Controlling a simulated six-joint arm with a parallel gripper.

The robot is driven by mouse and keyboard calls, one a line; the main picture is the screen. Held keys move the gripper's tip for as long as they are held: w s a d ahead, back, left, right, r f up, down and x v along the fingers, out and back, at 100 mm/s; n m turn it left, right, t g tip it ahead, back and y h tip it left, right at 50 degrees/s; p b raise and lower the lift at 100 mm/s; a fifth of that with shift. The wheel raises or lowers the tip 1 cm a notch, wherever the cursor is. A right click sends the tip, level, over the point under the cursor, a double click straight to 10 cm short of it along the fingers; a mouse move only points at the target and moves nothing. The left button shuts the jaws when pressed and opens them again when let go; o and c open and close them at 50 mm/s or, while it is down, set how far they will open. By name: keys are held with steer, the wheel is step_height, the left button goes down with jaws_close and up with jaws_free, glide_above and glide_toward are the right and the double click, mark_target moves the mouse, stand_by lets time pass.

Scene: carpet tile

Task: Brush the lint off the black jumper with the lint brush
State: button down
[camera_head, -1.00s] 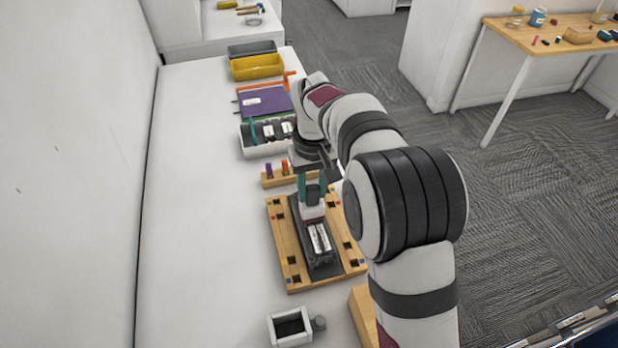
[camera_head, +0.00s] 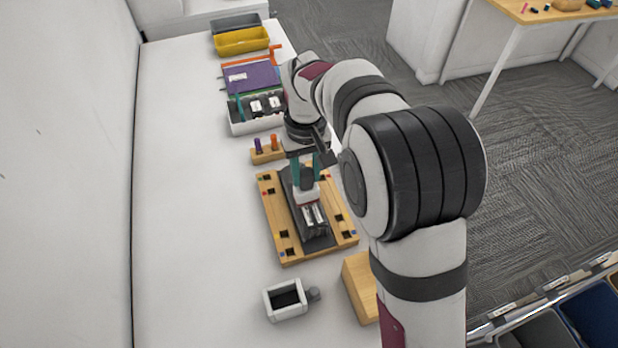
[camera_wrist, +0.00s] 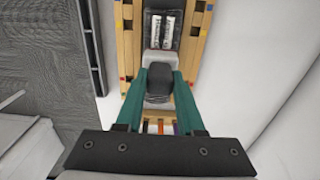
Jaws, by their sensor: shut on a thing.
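My gripper (camera_head: 306,170), with teal fingers, is shut on a tool with a dark rounded handle (camera_wrist: 158,84) and a pale head (camera_head: 306,196). The tool is over the far part of a long dark panel (camera_head: 318,240) lying on a wooden board (camera_head: 284,236). Two pale strips with dark marks (camera_head: 314,215) lie on the panel, just nearer than the tool; they also show in the wrist view (camera_wrist: 162,30). I cannot tell whether the tool touches the panel. Nothing is recognisable as a jumper.
A small wooden rack (camera_head: 266,155) with purple and orange pegs stands behind the board. A white tray (camera_head: 256,126), purple folder (camera_head: 252,76) and yellow bin (camera_head: 241,41) are farther back. A white open box (camera_head: 286,300) and wooden block (camera_head: 359,285) are nearer. The left tabletop is clear.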

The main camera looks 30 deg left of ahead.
steer(key=shift+w+a, duration=2.45)
steer(key=shift+a, duration=0.05)
steer(key=shift+s+d, duration=3.65)
steer(key=shift+w+a, duration=3.55)
step_height(320, 180, up, 8)
steer(key=shift+r, duration=0.1)
